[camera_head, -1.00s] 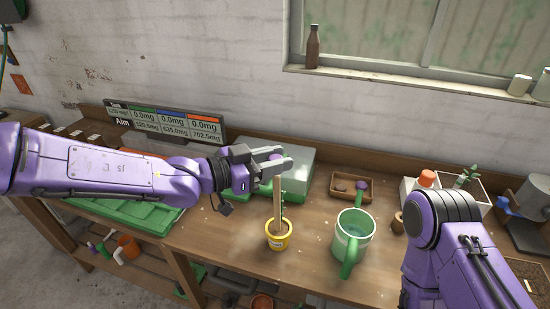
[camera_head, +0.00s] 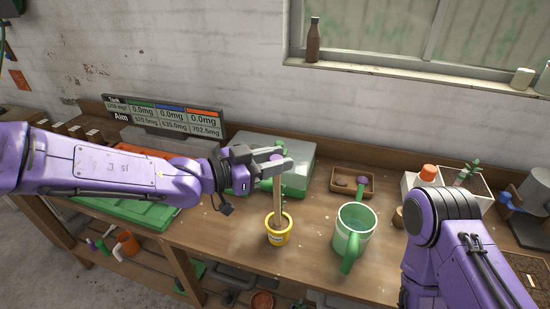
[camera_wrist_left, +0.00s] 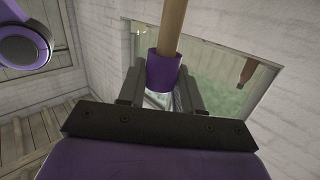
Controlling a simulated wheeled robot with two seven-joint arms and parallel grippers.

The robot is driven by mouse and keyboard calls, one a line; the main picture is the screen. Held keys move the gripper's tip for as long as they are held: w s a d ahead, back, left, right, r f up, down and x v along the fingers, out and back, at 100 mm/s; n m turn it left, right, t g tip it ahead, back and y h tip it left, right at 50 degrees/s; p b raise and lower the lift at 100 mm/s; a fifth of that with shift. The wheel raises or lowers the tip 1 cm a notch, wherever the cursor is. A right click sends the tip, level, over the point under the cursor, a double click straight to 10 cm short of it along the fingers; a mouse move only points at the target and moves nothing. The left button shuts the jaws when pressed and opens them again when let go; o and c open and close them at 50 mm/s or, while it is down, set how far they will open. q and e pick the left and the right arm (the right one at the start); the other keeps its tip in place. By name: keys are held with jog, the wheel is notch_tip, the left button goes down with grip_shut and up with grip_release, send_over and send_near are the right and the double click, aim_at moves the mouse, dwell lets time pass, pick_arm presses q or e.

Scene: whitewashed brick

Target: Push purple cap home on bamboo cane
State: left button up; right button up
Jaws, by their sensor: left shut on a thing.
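The bamboo cane (camera_head: 277,203) stands nearly upright in a small yellow pot (camera_head: 280,237) on the bench. My left gripper (camera_head: 271,163) is at the cane's top end, shut on the purple cap (camera_wrist_left: 163,70). Only a sliver of the cap shows above the fingers in the head view. In the left wrist view the cane (camera_wrist_left: 172,27) runs into the cap's rim, and the cap sits between the two fingers (camera_wrist_left: 160,88). How deep the cane reaches inside is hidden. My right gripper is out of view; only its arm shows.
A green watering can (camera_head: 353,235) stands right of the pot. Behind are a grey-green box (camera_head: 296,160) and a wooden tray (camera_head: 340,186) with a purple-ended item. A display board (camera_head: 165,117) stands at the back left. Bench around the pot is clear.

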pick_arm(q)
jog(key=shift+f+b, duration=0.4)
jog(key=shift+f, duration=0.3)
jog(key=o, duration=0.7)
jog(key=shift+c, duration=0.2)
jog(key=o, duration=0.4)
jog(key=shift+w+f, duration=0.1)
jog(key=b+v, duration=0.2)
jog(key=v, duration=0.8)
jog(key=shift+a, duration=0.2)
